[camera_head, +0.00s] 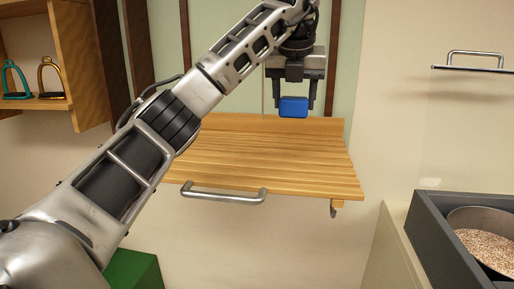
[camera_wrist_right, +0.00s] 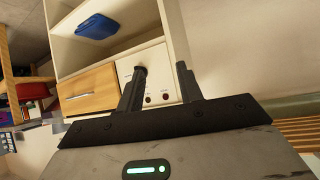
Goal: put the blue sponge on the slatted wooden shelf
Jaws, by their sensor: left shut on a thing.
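The blue sponge (camera_head: 293,108) is between the fingers of my left gripper (camera_head: 292,102) in the head view. That gripper points down and is shut on it. The sponge shows at the far edge of the slatted wooden shelf (camera_head: 265,158), right of its middle. I cannot tell whether it touches the slats. The shelf is otherwise bare, and my left arm covers its left part. My right gripper (camera_wrist_right: 161,88) shows only in the right wrist view, its fingers apart with nothing between them.
A metal handle (camera_head: 225,195) runs along the shelf's front. A wooden cabinet with stirrups (camera_head: 50,78) is at left. A dark box (camera_head: 435,240) with a pan of grain stands at lower right. The right wrist view shows a blue folded item (camera_wrist_right: 97,26) on a white shelf.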

